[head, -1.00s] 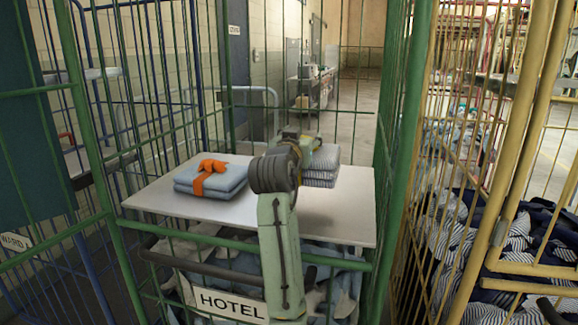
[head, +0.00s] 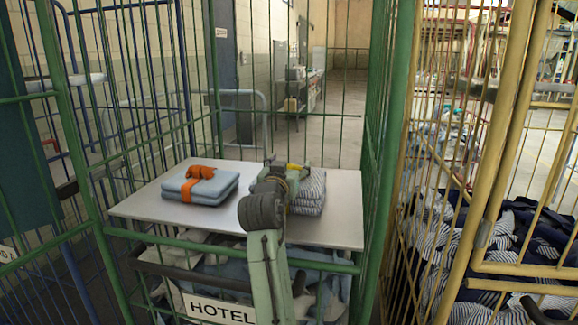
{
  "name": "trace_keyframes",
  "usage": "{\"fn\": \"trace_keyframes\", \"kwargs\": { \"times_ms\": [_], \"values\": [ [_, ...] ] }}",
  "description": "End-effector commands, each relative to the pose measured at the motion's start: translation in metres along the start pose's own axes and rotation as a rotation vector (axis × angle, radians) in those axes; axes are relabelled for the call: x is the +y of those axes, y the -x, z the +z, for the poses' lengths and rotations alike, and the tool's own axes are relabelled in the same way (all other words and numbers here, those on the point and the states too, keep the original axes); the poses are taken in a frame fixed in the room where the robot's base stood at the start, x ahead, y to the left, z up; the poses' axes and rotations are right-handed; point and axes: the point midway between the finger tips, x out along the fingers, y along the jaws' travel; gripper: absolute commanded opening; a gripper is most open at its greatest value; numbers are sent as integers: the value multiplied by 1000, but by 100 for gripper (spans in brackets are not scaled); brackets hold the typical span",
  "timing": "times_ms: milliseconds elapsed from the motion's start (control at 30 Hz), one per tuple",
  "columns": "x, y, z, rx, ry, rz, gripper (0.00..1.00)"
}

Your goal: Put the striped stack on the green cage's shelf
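The striped stack (head: 311,193), folded white cloth with dark stripes, appears to rest on the right part of the green cage's white shelf (head: 150,205). The green cage (head: 85,170) stands around the shelf, its bars on both sides and behind. My gripper (head: 287,175) is at the stack's upper left side, reaching in from the front over the shelf edge. My wrist covers the stack's left part. The fingertips are hidden or too small to show whether they still grip the cloth.
A light blue folded stack (head: 205,188) with an orange band lies on the shelf's left half. A green front rail with a HOTEL sign (head: 219,309) crosses below the shelf, with loose laundry underneath. A yellow cage (head: 490,190) of striped laundry stands close on the right.

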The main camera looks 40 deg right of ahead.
Motion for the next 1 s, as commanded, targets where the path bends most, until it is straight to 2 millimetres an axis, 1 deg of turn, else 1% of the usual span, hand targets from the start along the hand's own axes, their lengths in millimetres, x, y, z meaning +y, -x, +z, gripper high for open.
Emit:
{"fn": "trace_keyframes", "kwargs": {
  "times_ms": [33,133,367,467,533,667,900,1000],
  "values": [
    [0,0,0,0,0,0,71],
    [0,0,0,0,0,0,77],
    [0,0,0,0,0,0,77],
    [0,0,-3,1,0,0,77],
    [-1,6,-1,1,-1,-1,77],
    [-1,26,0,3,-3,-3,77],
    [-1,78,0,3,-2,-2,77],
    [-1,96,0,2,-2,-2,77]
  ]
}}
